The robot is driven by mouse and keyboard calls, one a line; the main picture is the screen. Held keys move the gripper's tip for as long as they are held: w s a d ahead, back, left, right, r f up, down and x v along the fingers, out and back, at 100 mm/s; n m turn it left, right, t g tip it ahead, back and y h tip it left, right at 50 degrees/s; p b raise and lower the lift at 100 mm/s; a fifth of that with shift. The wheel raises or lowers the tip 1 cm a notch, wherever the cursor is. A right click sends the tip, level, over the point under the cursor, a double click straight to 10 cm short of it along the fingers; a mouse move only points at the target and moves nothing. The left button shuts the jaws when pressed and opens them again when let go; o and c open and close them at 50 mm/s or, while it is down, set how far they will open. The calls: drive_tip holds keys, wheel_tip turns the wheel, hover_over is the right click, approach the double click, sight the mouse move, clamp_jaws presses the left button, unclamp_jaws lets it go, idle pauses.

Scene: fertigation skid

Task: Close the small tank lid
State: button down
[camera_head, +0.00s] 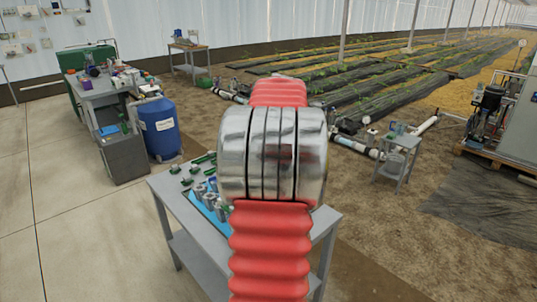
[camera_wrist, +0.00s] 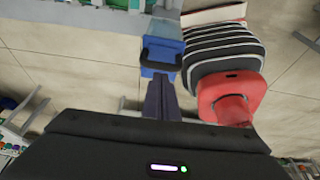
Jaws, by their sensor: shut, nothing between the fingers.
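I cannot make out the small tank lid for certain in either view. A blue drum-like tank (camera_head: 159,128) with a white label stands on the floor at the left in the head view. A dark upright vessel (camera_head: 491,98) is on the skid at the far right; whether its lid is open is too small to tell. My gripper (camera_wrist: 161,84) shows in the wrist view as dark fingers shut together, with nothing between them. It points toward a blue object (camera_wrist: 162,52) with a black handle; I cannot tell whether they touch. My gripper is hidden in the head view.
A grey table (camera_head: 165,190) with fittings stands close in front, partly hidden by my red and silver arm. A cluttered bench (camera_head: 100,92) is at the left, and a small stand (camera_head: 397,158) at the right. Concrete floor is clear at the left. Pipes run before the plant beds.

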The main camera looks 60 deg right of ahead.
drive_tip(key=d+v, duration=0.1)
drive_tip(key=v, duration=1)
drive_tip(key=shift+s+d, duration=0.2)
drive_tip(key=shift+s, duration=0.2)
drive_tip(key=shift+f, duration=0.1)
idle(0.3)
